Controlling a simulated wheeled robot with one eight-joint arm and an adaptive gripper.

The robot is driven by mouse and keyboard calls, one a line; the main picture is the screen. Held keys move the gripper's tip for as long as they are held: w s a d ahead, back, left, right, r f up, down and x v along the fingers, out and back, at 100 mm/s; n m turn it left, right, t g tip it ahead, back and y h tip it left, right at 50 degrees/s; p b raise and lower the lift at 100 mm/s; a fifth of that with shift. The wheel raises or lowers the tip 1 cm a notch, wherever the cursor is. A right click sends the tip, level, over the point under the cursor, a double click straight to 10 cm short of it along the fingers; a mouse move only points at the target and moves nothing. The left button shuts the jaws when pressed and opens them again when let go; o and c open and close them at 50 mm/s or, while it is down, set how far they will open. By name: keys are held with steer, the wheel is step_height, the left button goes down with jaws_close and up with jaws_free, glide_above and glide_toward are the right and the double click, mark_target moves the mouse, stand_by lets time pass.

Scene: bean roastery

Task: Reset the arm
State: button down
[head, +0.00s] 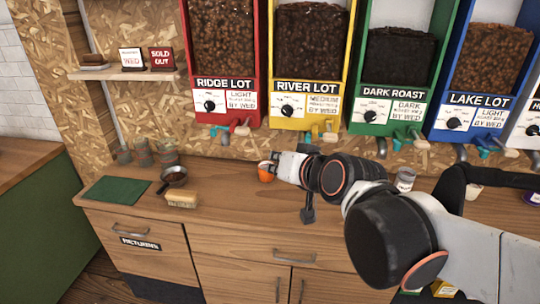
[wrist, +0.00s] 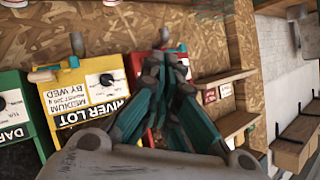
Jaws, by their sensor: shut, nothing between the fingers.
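My arm reaches in from the lower right of the head view, over the wooden counter (head: 240,205). Behind the fingers are the tilted yellow River Lot dispenser (wrist: 80,105) and a red dispenser (wrist: 140,65).
Red, yellow, green and blue bean dispensers hang on the back wall, including the red Ridge Lot (head: 225,100). A small pan (head: 174,176), a tan block (head: 182,200) and a green mat (head: 115,190) lie at the counter's left. A white jar (head: 405,179) stands behind my arm.

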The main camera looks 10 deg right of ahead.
steer(key=s+d+f+g+h, duration=0.1)
steer(key=s+d+f, duration=0.2)
steer(key=s, duration=0.2)
steer(key=s+d+f+n+g+h, duration=0.1)
steer(key=s+d+f+g, duration=0.1)
steer(key=s, duration=0.3)
steer(key=s+d+f+g+h, duration=0.1)
steer(key=s+d+f+g, duration=0.1)
steer(key=s, duration=0.4)
steer(key=shift+d+f+n+h, duration=0.3)
steer(key=shift+d+f+n, duration=0.1)
steer(key=shift+d+f, duration=0.5)
steer(key=shift+s+a, duration=0.1)
